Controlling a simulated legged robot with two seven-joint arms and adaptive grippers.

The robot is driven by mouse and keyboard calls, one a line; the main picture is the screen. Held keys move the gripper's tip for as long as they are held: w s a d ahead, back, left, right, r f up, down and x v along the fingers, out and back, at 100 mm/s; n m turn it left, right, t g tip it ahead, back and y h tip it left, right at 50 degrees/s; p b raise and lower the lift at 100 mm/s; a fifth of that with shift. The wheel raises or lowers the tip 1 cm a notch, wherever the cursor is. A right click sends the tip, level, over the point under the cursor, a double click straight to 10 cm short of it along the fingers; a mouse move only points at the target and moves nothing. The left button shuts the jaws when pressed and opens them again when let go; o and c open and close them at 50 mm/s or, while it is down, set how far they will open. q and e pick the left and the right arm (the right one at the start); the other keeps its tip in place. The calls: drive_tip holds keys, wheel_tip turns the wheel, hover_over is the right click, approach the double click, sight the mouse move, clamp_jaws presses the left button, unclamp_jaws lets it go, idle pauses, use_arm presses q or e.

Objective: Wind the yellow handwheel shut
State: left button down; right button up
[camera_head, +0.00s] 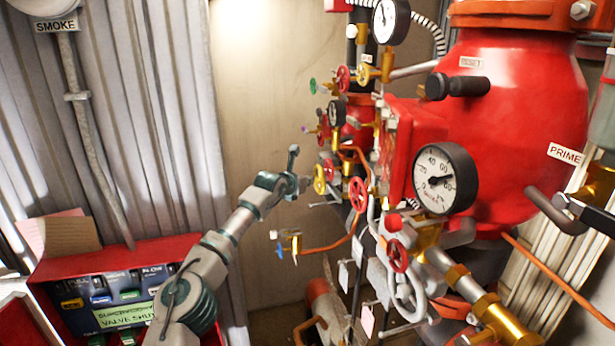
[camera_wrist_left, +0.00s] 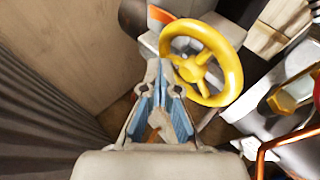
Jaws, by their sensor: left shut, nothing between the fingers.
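The yellow handwheel (camera_head: 319,180) is on the valve cluster in the middle of the head view, partly edge-on. In the left wrist view the yellow handwheel (camera_wrist_left: 235,75) is large, with its rim, spokes and hub showing. My left gripper (camera_head: 304,184) is just left of the wheel. In the left wrist view my left gripper (camera_wrist_left: 159,72) is shut and empty, its tips near the left part of the rim. I cannot tell whether they touch it. My right gripper is not in view.
A red handwheel (camera_head: 357,194) is close to the right of the yellow one. A large red valve body (camera_head: 500,110) with a pressure gauge (camera_head: 446,179) fills the right. A red box (camera_head: 50,268) stands lower left. Bare wall (camera_head: 260,90) lies behind my left arm.

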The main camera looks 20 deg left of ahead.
sight(318, 173)
use_arm(q)
drive_tip(key=s+r+b, duration=0.1)
drive_tip(key=b, duration=0.1)
drive_tip(key=s+d+r+b, duration=0.1)
drive_tip(key=b, duration=0.1)
drive_tip(key=s+d+r+b, duration=0.1)
drive_tip(key=b, duration=0.1)
drive_tip(key=shift+s+d+r+b, duration=0.15)
drive_tip(key=shift+d+r+b, duration=0.15)
drive_tip(key=shift+r, duration=0.1)
drive_tip(key=shift+a+r, duration=0.1)
drive_tip(key=shift+r, duration=0.05)
drive_tip(key=s+a+b, duration=0.2)
drive_tip(key=a, duration=0.1)
drive_tip(key=shift+s+a+b, duration=0.1)
drive_tip(key=shift+a+b, duration=0.15)
drive_tip(key=shift+b, duration=0.05)
